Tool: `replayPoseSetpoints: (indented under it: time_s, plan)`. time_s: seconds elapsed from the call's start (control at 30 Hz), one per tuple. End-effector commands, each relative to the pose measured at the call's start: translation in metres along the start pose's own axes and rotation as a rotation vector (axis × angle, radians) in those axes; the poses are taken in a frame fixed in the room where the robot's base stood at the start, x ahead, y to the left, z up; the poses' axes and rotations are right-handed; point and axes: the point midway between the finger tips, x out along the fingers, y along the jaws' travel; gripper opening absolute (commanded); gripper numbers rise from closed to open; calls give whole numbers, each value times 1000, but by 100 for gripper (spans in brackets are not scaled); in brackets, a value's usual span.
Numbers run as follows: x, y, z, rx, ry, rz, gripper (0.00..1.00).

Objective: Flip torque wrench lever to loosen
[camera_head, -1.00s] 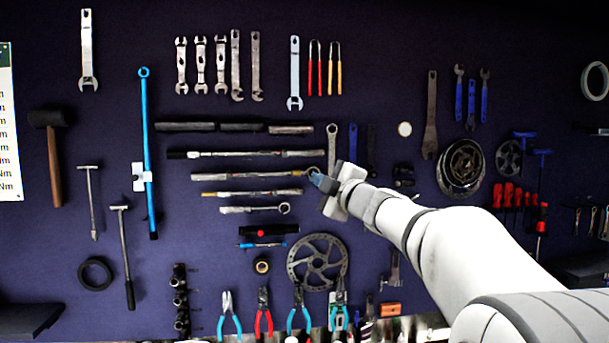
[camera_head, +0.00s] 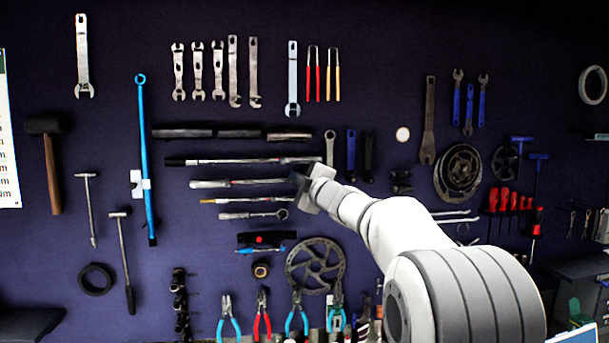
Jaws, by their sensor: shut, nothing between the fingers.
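Several long torque-wrench-like tools hang level, one above another, on the dark wall. The top one (camera_head: 240,161) has a black left end, and a silver one (camera_head: 235,183) hangs under it. Below are a thinner one (camera_head: 240,200) and one with a ring head (camera_head: 250,215). I cannot tell which is the task's torque wrench, and its lever is too small to make out. My gripper (camera_head: 301,183) is shut and empty, in front of the right ends of the middle tools and covering them in part. Contact cannot be told.
A blue bar tool (camera_head: 146,170) hangs to the left, and a brake rotor (camera_head: 316,290) hangs below my gripper. Pliers (camera_head: 263,318) hang along the bottom. A chainring (camera_head: 458,174) hangs to the right. My arm covers the lower right middle.

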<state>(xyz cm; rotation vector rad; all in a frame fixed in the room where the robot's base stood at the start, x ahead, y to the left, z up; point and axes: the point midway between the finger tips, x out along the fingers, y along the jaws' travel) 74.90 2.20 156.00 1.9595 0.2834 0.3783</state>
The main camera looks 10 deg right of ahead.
Motion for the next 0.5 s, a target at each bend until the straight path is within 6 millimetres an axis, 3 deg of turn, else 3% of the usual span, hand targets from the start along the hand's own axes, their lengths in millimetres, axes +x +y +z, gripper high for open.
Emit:
replayPoseSetpoints:
  time_s: [0.03,0.2,0.5]
  plan:
    - [-4,2,11,2,-8,-1,0]
    - [-10,0,26,2,-7,-1,0]
    - [-12,-1,31,2,-4,-1,0]
